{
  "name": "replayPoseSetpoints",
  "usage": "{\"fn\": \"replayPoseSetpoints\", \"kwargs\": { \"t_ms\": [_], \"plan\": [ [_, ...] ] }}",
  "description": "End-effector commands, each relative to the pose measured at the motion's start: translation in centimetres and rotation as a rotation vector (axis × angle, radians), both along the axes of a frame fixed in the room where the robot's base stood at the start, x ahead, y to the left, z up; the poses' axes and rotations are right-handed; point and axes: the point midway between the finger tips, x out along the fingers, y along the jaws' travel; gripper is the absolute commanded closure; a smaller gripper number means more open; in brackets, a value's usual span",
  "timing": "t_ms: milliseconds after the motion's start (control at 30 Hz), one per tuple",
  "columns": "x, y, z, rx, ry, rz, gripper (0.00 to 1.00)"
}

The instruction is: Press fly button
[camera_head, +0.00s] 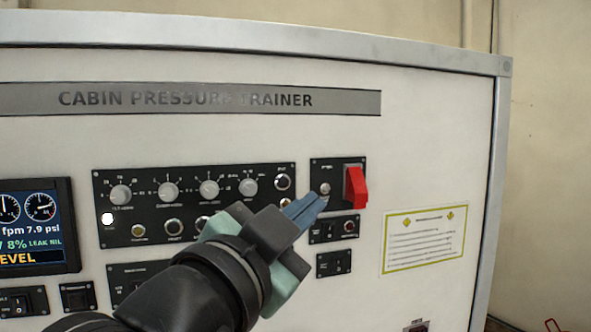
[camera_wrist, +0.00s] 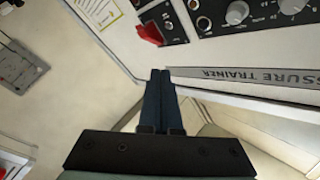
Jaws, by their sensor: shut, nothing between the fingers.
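My gripper (camera_head: 320,200) is shut and empty. In the head view its blue fingertips lie right of and below that button, overlapping the lower left of the small panel with the red guard. Whether they touch the panel cannot be told. In the wrist view the shut fingers (camera_wrist: 160,75) point up the picture, with the panel face upside down beyond them. My wrist hides the wide panel's lower right part.
A red switch guard (camera_head: 355,188) sticks out right of my fingertips; it also shows in the wrist view (camera_wrist: 149,29). Small switch panels lie below it. A screen (camera_head: 35,225) is at the left, and a yellow-edged placard (camera_head: 424,240) is at the right.

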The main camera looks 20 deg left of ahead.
Motion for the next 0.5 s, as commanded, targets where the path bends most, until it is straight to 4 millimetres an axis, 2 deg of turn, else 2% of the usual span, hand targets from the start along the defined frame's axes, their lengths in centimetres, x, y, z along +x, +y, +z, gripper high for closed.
{"fn": "replayPoseSetpoints", "kwargs": {
  "t_ms": [333,500],
  "plan": [
    [0.2,0.1,0.0,-0.001,-0.001,0.000,1.00],
    [1.4,0.9,0.1,-0.003,0.001,0.000,1.00]
  ]
}}
